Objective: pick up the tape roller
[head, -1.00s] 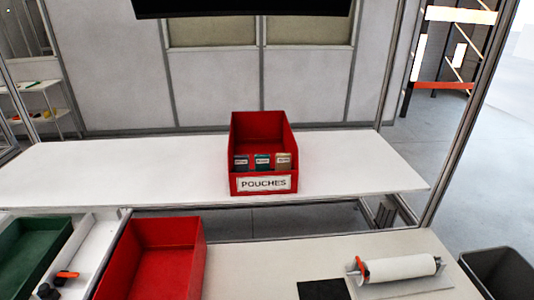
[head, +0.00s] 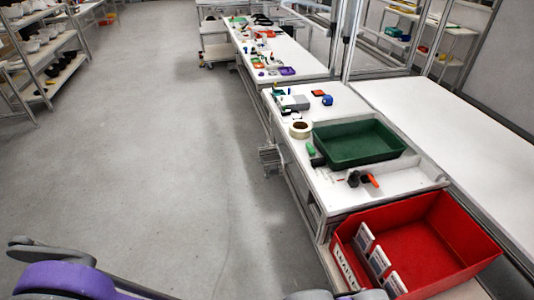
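A small black tool with an orange handle (head: 372,180) lies in a white tray section between the green bin and the red bin; I cannot tell whether it is the tape roller. A cream roll, which looks like tape (head: 300,129), lies on the white bench left of the green bin. Purple and grey parts of my own arm show at the bottom left, and a grey part of mine at the bottom edge. Neither gripper's fingers are in view.
A green bin (head: 357,142) and a red bin (head: 435,240) with labelled cards stand along the bench. Small parts cover the farther bench (head: 322,68). A shelf rack (head: 50,75) stands at the upper left. The grey floor (head: 150,150) on the left is clear.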

